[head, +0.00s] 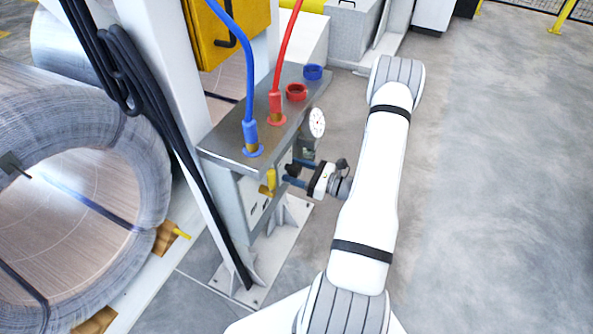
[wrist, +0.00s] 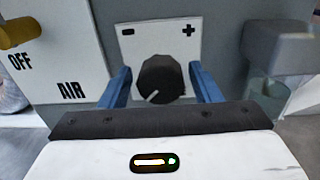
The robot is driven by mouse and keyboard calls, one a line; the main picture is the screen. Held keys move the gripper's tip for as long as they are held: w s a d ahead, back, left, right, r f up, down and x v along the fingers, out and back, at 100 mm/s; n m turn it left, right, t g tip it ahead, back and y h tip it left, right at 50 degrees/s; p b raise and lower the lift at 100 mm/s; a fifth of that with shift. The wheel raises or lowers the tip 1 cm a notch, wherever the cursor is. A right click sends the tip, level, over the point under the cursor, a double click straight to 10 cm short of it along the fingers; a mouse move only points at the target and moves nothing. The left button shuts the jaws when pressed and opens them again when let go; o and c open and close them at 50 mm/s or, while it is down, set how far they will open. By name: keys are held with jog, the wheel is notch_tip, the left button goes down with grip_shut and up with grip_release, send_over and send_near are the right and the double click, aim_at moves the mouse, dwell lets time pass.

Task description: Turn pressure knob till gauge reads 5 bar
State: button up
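The pressure knob (wrist: 161,80) is black with a white pointer line aimed to the lower left. It sits on a white plate (wrist: 140,38) with minus and plus marks in the wrist view. My gripper (wrist: 164,86) is open, with one blue finger on each side of the knob and gaps showing between fingers and knob. In the head view my gripper (head: 287,172) is at the front of the grey cabinet, and the knob is hidden there. The round white gauge (head: 317,122) stands above the gripper; its reading is too small to tell.
A yellow valve handle (wrist: 20,32) is left of the knob, above the "OFF" and "AIR" lettering. Blue (head: 250,138) and red (head: 276,107) hoses plug into the cabinet top (head: 225,142). A large wire coil (head: 140,180) lies left. Floor at right is clear.

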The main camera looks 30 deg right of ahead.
jog(key=shift+o, duration=0.2)
jog(key=v, duration=0.7)
jog(key=shift+s+d+p, duration=0.25)
jog(key=shift+s+p, duration=0.05)
dwell(0.3)
